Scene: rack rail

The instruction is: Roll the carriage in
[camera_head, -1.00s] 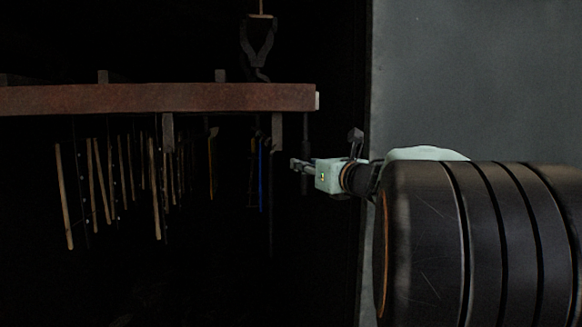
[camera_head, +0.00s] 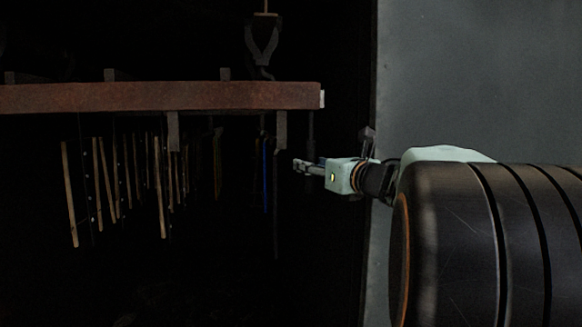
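A reddish-brown rail (camera_head: 160,97) runs level across the left of the head view and ends in a pale face (camera_head: 322,99). Dark brackets hang from it, one near the middle (camera_head: 173,131) and one near its right end (camera_head: 281,131). I cannot tell which hanging part is the carriage. My gripper (camera_head: 297,166) points left, below the rail's right end and close to a thin dark hanging rod (camera_head: 311,130). Whether it touches the rod is unclear. The fingers are small and seen side-on, so I cannot tell their opening or whether they hold anything.
Several thin wooden strips (camera_head: 70,195) and a blue strip (camera_head: 266,180) hang below the rail in the dark. A hook (camera_head: 262,45) hangs above its right end. A grey panel (camera_head: 480,70) fills the right, behind my arm. The lower left is too dark to judge.

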